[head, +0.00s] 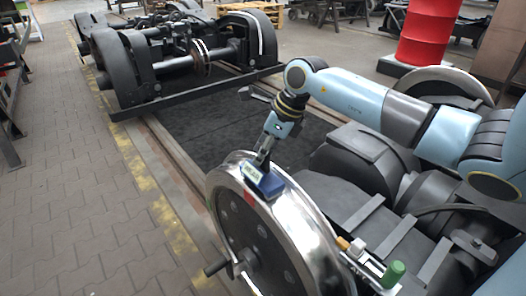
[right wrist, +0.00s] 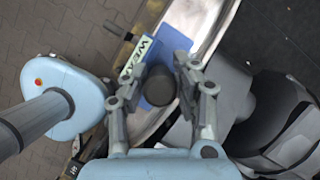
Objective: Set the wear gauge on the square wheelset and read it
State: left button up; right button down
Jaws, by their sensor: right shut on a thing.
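The wear gauge (head: 265,183), a blue block with a pale lettered label, is at the top of the near steel wheel (head: 312,232). In the right wrist view the gauge (right wrist: 176,44) lies over the shiny wheel rim (right wrist: 209,22); I cannot tell whether it is fully seated. My right gripper (head: 262,160) is above the gauge. In the right wrist view its fingers (right wrist: 160,84) are shut on the gauge's dark round grip (right wrist: 158,86). The label shows only "WEA" clearly, so no reading can be made out. My left gripper is not in view.
A tray with a green knob (head: 394,270) and small items lies by the near wheel. Another bogie (head: 170,55) stands behind a dark mat (head: 215,125). A red drum (head: 430,32) stands at the back right.

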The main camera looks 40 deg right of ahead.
jog(key=shift+f, duration=0.1)
jog(key=c, duration=1.5)
grip_release()
jog(key=shift+f+b, duration=0.15)
jog(key=shift+b, duration=0.15)
jog(key=o, duration=0.5)
jog(key=shift+r, duration=0.3)
jog(key=p+v, duration=0.2)
jog(key=v, duration=1)
jog(key=shift+s, duration=0.1)
